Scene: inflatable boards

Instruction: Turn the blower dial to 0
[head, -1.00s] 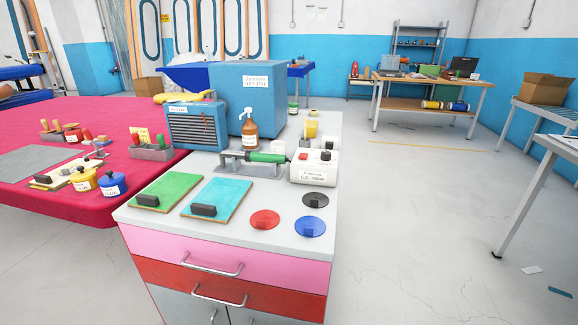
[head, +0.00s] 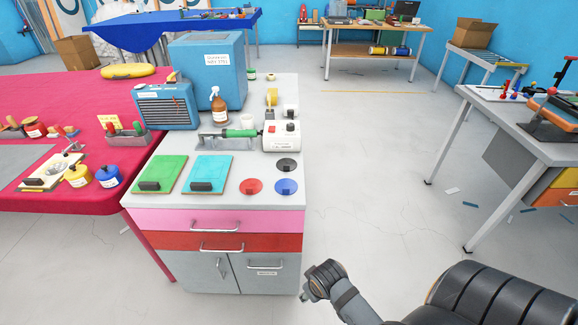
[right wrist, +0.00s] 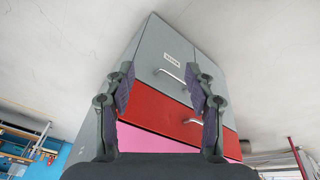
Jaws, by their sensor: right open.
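The blower's white control box (head: 281,137) stands on the cabinet's light top in the head view. Small red and dark controls sit on its upper side; which is the dial, and its setting, is too small to tell. A green-handled hot-air tool (head: 240,133) lies in a grey stand left of the box. My right gripper (head: 310,293) is in front of the cabinet, below its top and well apart from the box. In the right wrist view its fingers (right wrist: 163,85) are spread and empty, facing the cabinet front. My left gripper is not in view.
The cabinet (head: 218,222) has pink and red drawers with handles. Green and cyan boards and red, blue and black discs lie on its top. A brown spray bottle (head: 219,107) stands behind the tool. A workbench (head: 525,135) stands at right; open floor lies between.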

